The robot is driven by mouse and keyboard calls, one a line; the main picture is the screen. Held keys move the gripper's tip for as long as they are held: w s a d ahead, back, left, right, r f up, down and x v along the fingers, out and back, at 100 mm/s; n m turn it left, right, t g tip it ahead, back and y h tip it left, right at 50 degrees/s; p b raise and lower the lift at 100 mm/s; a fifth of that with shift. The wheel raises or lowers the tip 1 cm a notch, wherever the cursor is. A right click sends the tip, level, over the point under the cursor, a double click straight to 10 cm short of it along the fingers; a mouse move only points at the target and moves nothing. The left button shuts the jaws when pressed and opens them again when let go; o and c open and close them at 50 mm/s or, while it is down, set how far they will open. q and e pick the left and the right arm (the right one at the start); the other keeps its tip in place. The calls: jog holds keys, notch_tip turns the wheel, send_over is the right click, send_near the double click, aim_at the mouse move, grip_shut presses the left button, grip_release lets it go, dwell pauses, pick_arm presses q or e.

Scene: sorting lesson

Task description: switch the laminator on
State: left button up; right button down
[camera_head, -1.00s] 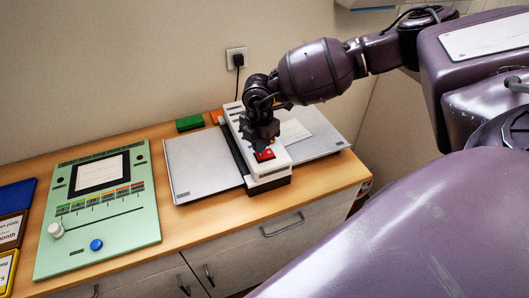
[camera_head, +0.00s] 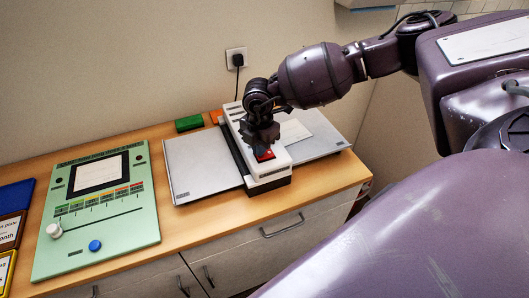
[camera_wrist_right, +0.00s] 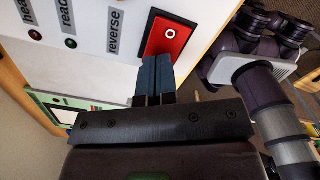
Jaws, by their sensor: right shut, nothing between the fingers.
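The laminator (camera_head: 281,163) is a long white unit across a grey tray on the wooden counter. Its red rocker switch (camera_head: 265,156) is near its front end, partly hidden by my right gripper (camera_head: 261,151). In the right wrist view the red switch (camera_wrist_right: 158,43) shows a white ring mark on its far part, beside the printed word "reverse". My right gripper (camera_wrist_right: 155,80) is shut and empty, its fingertips at the near edge of the switch. I cannot tell whether they touch it. Two small indicators, one reddish and one green (camera_wrist_right: 70,43), sit by other labels. My left gripper is not in view.
A green board (camera_head: 140,222) with a white knob and blue button (camera_head: 95,245) lies left of the laminator. A green block (camera_head: 189,123) and an orange block (camera_head: 216,116) are behind. A plug sits in the wall socket (camera_head: 236,58).

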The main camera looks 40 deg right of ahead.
jog(key=shift+f, duration=0.2)
jog(key=shift+f, duration=0.3)
jog(key=shift+r, duration=0.1)
dwell(0.3)
jog(key=shift+r, duration=0.5)
jog(key=shift+r+p, duration=1.25)
jog(key=shift+r, duration=0.1)
jog(key=shift+r+p, duration=1.05)
jog(key=shift+r, duration=0.6)
